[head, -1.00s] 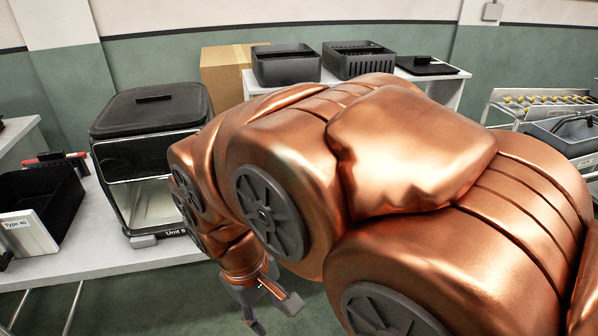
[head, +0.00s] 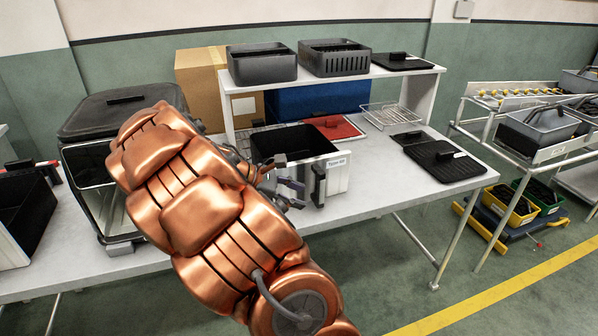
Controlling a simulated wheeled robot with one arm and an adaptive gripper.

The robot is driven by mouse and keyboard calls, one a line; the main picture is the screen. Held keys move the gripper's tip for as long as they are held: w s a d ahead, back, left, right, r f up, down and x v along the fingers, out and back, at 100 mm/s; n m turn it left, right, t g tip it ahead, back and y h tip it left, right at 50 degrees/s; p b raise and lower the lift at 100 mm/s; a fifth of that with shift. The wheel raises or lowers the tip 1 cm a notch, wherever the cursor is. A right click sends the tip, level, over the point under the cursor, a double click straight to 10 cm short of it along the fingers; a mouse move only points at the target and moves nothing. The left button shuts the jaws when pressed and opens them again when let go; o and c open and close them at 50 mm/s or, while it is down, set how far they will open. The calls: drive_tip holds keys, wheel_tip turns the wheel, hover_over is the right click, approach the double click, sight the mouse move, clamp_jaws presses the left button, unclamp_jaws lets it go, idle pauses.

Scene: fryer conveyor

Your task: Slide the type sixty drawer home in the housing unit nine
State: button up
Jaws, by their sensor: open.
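A black drawer with a white front (head: 337,178) sits on the table right of centre. Its small label seems to read Type 60, but is too blurred to be sure. Its dark upright handle (head: 319,184) faces my gripper. My gripper (head: 286,183) is open and empty, its fingers just left of the handle; I cannot tell whether they touch it. A black housing with a glass front (head: 88,165) stands on the table at left, partly behind my arm. Its unit label is hidden now.
Another black drawer (head: 22,215) stands at far left. A shelf (head: 375,72) with two black baskets is behind. Clear tabletop lies before the lids.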

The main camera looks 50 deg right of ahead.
sight(316, 192)
drive_tip(key=shift+w+d+f+n+h, duration=0.45)
drive_tip(key=shift+w+d+f+n, duration=0.4)
drive_tip(key=shift+d+f, duration=0.7)
drive_tip(key=shift+w+d+f+n+h, duration=0.4)
drive_tip(key=shift+w+d+f+n, duration=0.55)
drive_tip(key=shift+d, duration=1)
drive_tip(key=shift+w+d+f+n+h, duration=0.45)
drive_tip(key=shift+w+d+f+n, duration=0.35)
drive_tip(key=shift+d+f, duration=0.8)
drive_tip(key=x, duration=0.2)
drive_tip(key=p+x, duration=0.1)
drive_tip(key=x, duration=0.1)
drive_tip(key=shift+s+r, duration=0.35)
drive_tip(key=shift+x, duration=0.75)
drive_tip(key=shift+c, duration=0.3)
clamp_jaws()
